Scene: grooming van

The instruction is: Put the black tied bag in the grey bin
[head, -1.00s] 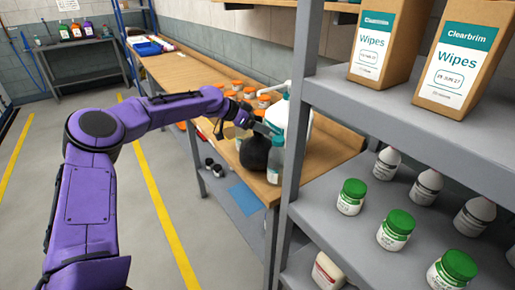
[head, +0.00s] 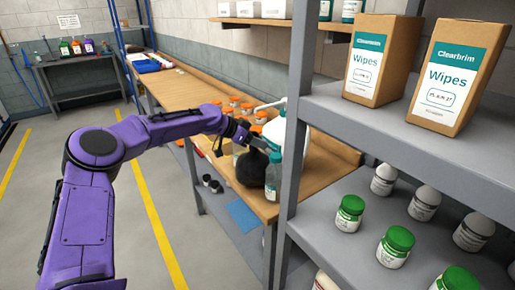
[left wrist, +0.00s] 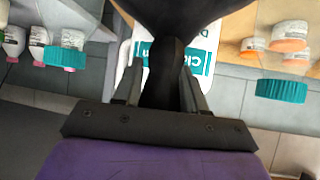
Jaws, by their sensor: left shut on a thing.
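The black tied bag (head: 252,168) is a round dark bundle at the front edge of the wooden bench in the head view. My left gripper (head: 262,142) is shut on its tied neck from above. In the left wrist view my left gripper (left wrist: 160,88) has a finger on each side of the dark neck, and the bag (left wrist: 178,18) spreads out beyond at the top. I cannot tell whether the bag touches the bench. No grey bin is seen in either view. My right gripper is not in view.
A clear teal-tinted bottle (head: 273,176) stands close right of the bag, with a large white pump bottle (head: 275,130) behind. Several orange-capped jars stand further back on the bench (head: 322,165). A grey shelf post (head: 290,150) rises at right. Floor at left is clear.

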